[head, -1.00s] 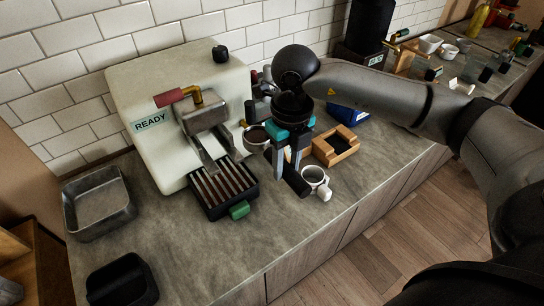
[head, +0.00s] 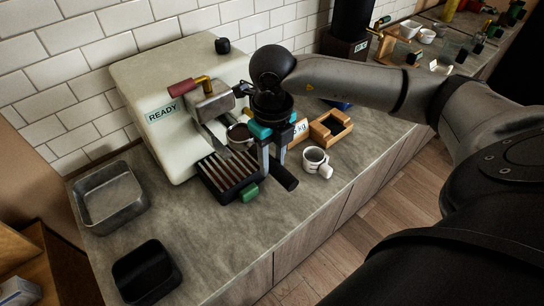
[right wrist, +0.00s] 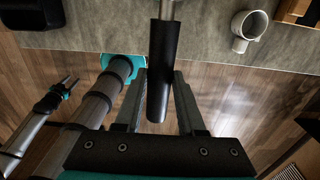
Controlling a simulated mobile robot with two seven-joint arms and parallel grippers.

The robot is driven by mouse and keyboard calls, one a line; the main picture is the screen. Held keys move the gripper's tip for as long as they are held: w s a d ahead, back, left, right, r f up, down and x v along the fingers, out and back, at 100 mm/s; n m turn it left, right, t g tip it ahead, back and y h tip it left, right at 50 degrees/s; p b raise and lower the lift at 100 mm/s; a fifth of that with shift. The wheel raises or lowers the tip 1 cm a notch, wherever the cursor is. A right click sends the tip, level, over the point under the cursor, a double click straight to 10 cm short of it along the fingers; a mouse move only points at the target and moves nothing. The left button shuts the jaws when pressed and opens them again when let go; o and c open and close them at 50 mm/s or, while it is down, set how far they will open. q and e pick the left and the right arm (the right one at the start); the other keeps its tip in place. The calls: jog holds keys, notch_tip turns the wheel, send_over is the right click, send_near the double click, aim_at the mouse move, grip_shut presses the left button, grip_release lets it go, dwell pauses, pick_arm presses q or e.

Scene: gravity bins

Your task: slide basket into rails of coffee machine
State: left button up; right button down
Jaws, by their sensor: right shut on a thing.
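The cream coffee machine (head: 150,85) with a READY label stands against the tiled wall. Its metal group head (head: 212,104) has metal rails (head: 212,138) below it. My right gripper (head: 273,164) is shut on the black handle (head: 284,177) of the basket. The round basket (head: 239,133), with brown contents, is just right of the rails, above the drip tray; whether it touches them I cannot tell. In the right wrist view the handle (right wrist: 159,75) lies between the two fingers (right wrist: 158,108). The basket's far side is partly hidden. My left gripper does not show in the head view.
The slatted drip tray (head: 226,172) has a green front tab (head: 250,193). A white cup (head: 316,160) and a wooden box (head: 329,131) stand to the right. A metal bin (head: 108,198) and a black bin (head: 146,271) are at left. The front counter is clear.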

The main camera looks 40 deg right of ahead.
aim_at(243, 139)
jog(key=shift+w+a+f+b, duration=0.2)
jog(key=shift+w+f+b, duration=1.35)
jog(key=shift+b, duration=0.2)
jog(key=shift+w+f+b, duration=0.15)
jog(key=shift+w+b, duration=0.35)
jog(key=shift+w, duration=0.5)
jog(key=shift+f+b, duration=0.25)
jog(key=shift+b, duration=0.1)
jog(key=shift+w, duration=0.1)
jog(key=shift+w+a+b, duration=0.2)
jog(key=shift+w+b, duration=0.7)
jog(key=shift+w, duration=1.7)
